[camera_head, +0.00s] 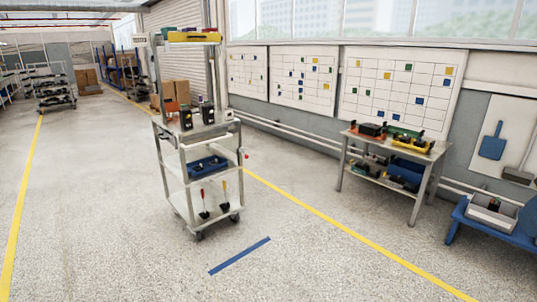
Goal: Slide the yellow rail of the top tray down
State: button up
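A tall, light grey wheeled cart (175,172) stands left of centre. Its top tray, at the head of the posts, has a yellow rail (194,37) along its front edge. Green and dark items sit on that tray behind the rail. The rail is level and lies just under the tray's contents, high above the cart's middle shelf. My gripper does not show in this view.
The cart's middle shelf holds dark devices (186,117); a blue bin (207,166) sits below. A side table (396,147) with yellow and green trays stands right. A blue bench (490,222) is far right. Floor before the cart is clear, with a blue strip (240,255).

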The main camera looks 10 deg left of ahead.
aim_at(176, 37)
jog(key=i+j+u, duration=0.25)
jog(key=i+u, duration=0.7)
jog(key=i+l+u, duration=0.25)
jog(key=i+u, duration=0.25)
jog(key=i, duration=0.15)
jog(key=i+z, duration=0.1)
jog(key=i, duration=0.35)
jog(key=i+j+z, duration=0.1)
jog(key=i, duration=0.35)
jog(key=i+j+z, duration=0.15)
jog(key=i, duration=0.3)
jog(key=i+j+z, duration=0.1)
jog(key=i, duration=0.35)
jog(key=j, duration=0.1)
